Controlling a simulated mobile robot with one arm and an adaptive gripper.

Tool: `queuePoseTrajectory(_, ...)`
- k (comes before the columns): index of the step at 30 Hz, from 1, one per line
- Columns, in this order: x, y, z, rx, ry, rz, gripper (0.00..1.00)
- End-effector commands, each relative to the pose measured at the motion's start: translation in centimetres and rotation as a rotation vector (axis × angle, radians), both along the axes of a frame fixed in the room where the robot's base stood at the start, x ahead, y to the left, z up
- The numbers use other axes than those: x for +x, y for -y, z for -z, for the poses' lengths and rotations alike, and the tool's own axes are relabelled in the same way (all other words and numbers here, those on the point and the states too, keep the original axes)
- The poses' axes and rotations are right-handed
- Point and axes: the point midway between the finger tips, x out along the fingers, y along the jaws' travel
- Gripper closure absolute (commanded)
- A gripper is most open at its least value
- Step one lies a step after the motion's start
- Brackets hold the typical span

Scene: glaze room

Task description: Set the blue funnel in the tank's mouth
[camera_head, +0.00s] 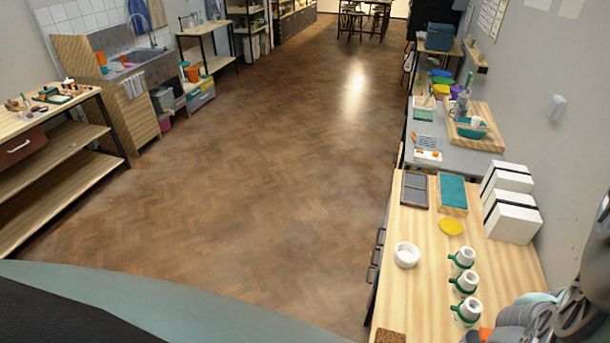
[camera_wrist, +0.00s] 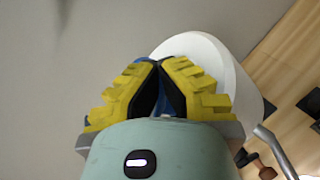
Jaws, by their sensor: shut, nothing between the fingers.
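My gripper (camera_wrist: 159,66) shows in the wrist view with yellow ridged fingers and black pads, its tips meeting and nothing held between them. A little of a blue thing (camera_wrist: 138,86) shows behind the fingers. It may be the blue funnel, but the fingers hide most of it. A large white rounded thing (camera_wrist: 224,68) lies beyond the fingers. It may be the tank, but no mouth can be made out. I cannot tell whether the blue thing touches the white one. In the head view I cannot pick out the funnel or the tank.
The wooden worktop (camera_head: 430,285) at right holds a white bowl (camera_head: 407,255), several white pieces with green rings (camera_head: 464,257), a yellow disc (camera_head: 451,227) and white boxes (camera_head: 512,217). My arm covers its near right corner. The wooden floor (camera_head: 250,190) is clear.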

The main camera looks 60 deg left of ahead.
Motion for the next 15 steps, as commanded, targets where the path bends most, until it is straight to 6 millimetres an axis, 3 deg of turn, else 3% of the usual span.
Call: queuePoseTrajectory(15, 0.04, -0.06, 0.85, 0.000, 0.001, -0.002, 1.00)
